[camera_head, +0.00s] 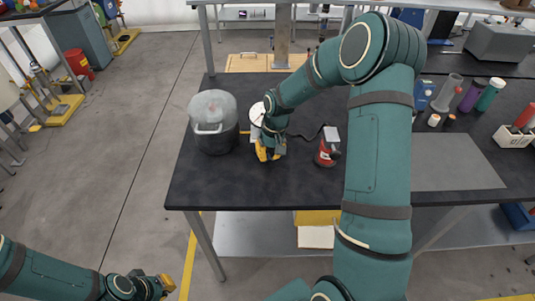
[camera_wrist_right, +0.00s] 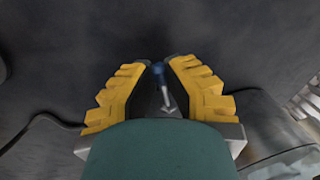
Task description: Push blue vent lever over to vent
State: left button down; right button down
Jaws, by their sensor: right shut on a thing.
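The blue vent lever (camera_wrist_right: 158,70) shows in the right wrist view as a small blue tip on a metal stem. It sits between the fingertips of my right gripper (camera_wrist_right: 163,66), which is shut on it. In the head view my right gripper (camera_head: 268,152) is low over the black table, just right of a dark pot with a clear dome (camera_head: 213,120); the lever is hidden there. My left gripper (camera_head: 165,284) is at the lower left, away from the table; its fingers are too small to read.
A red device with a pale top (camera_head: 327,147) stands right of my right gripper, with a black cable. Several bottles and cylinders (camera_head: 468,97) stand at the right. A grey mat (camera_head: 450,168) lies at the front right. The table's front left is clear.

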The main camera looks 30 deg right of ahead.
jog(key=shift+d+n, duration=0.3)
jog(key=shift+n, duration=0.45)
jog(key=shift+d+n, duration=0.3)
jog(key=shift+n, duration=0.45)
jog(key=c, duration=0.9)
grip_release()
jog(key=shift+c, duration=0.2)
notch_tip(320, 180, up, 12)
jog(key=d, duration=0.2)
jog(key=shift+a+f, duration=0.1)
jog(key=shift+f, duration=0.05)
